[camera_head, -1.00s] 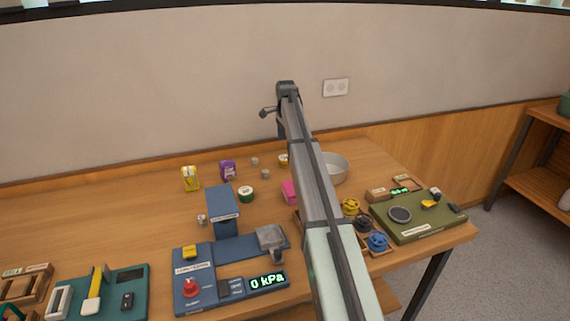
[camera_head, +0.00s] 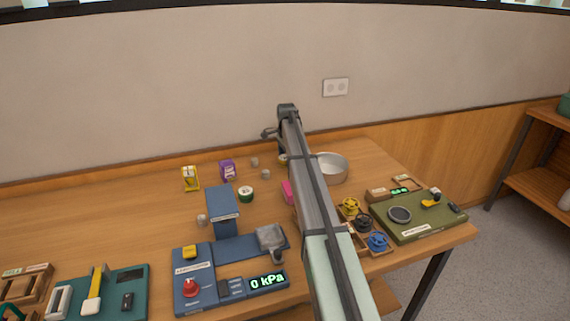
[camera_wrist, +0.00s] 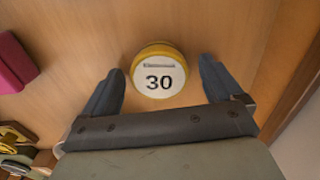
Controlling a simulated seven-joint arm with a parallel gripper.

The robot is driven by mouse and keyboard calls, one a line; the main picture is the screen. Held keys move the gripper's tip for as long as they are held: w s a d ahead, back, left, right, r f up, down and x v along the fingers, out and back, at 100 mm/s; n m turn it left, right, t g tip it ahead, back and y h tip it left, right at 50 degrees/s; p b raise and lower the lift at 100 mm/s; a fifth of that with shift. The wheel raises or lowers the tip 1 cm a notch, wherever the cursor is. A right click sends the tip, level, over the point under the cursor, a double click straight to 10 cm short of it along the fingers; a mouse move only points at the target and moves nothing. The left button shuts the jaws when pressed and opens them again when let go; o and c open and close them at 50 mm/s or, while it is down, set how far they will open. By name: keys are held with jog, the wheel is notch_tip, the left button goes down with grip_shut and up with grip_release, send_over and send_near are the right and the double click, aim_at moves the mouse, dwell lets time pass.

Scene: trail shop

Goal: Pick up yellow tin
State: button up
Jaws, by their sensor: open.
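The yellow tin (camera_wrist: 158,70) is round with a white top marked "30", and in the wrist view it stands upright on the wooden table. My gripper (camera_wrist: 161,66) is open, with one dark finger on each side of the tin and the tin near the fingertips. I cannot tell whether the fingers touch it or how high they are above the table. In the head view the tin (camera_head: 282,159) is mostly hidden behind my arm, with only a sliver showing at the arm's left edge.
A pink block (camera_head: 287,190) is nearby, also in the wrist view (camera_wrist: 12,62). A metal bowl (camera_head: 332,169) stands right of my arm. A green-rimmed tin (camera_head: 246,194), a purple box (camera_head: 228,170) and small weights (camera_head: 255,162) lie to the left. The wall is close behind.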

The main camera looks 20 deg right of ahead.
jog(key=shift+c, duration=0.2)
jog(key=c, duration=1)
jog(key=shift+r, duration=0.1)
